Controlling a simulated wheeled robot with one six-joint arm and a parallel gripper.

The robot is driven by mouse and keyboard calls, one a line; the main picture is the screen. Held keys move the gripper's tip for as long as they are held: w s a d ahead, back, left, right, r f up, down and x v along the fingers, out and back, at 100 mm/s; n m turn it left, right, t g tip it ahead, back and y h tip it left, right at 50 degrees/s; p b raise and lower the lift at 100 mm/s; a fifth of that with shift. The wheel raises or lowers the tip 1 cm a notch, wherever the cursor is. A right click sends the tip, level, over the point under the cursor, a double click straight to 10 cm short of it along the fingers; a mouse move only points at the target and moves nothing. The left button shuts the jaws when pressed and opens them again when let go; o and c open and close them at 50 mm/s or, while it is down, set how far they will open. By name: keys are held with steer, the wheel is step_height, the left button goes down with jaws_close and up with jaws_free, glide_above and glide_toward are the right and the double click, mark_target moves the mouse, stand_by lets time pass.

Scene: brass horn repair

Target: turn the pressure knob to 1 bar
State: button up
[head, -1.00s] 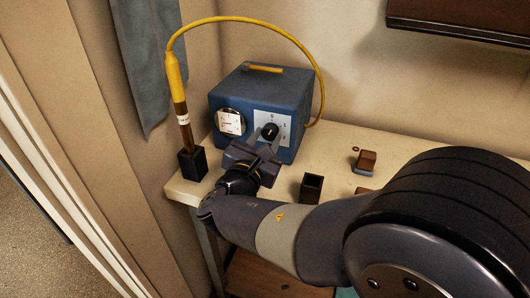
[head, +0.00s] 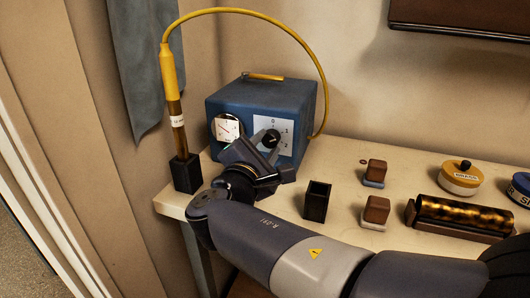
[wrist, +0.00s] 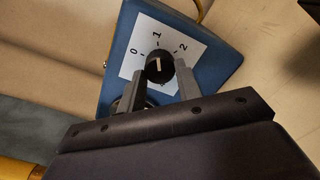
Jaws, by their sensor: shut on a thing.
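The pressure knob (head: 272,139) is black and round, on a white scale plate on the front of the blue box (head: 262,102). The plate carries the numbers 0, 1 and 2. The wrist view shows the knob (wrist: 158,67) with a white line that appears to point about toward the 1. My gripper (head: 262,147) is at the knob, and in the wrist view its two fingers (wrist: 160,76) are shut on the knob's sides. A round gauge (head: 227,128) sits left of the knob; its needle is too small to read.
A yellow-handled tool (head: 177,112) stands in a black holder (head: 185,173), its cable arching over the box. An open black cup (head: 317,200), brown blocks (head: 376,171), a dark mottled cylinder (head: 463,213) and a yellow tin (head: 461,178) are on the bench to the right.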

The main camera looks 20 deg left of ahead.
stand_by(0.4)
steer(key=o, duration=1)
steer(key=shift+c, duration=0.2)
steer(key=s+p, duration=0.1)
steer(key=s, duration=0.9)
steer(key=shift+s+a, duration=0.4)
steer(key=w, duration=0.7)
steer(key=w+d+b, duration=0.1)
steer(key=w, duration=0.3)
steer(key=shift+a, duration=0.1)
steer(key=shift+s, duration=0.1)
steer(key=shift+s, duration=0.1)
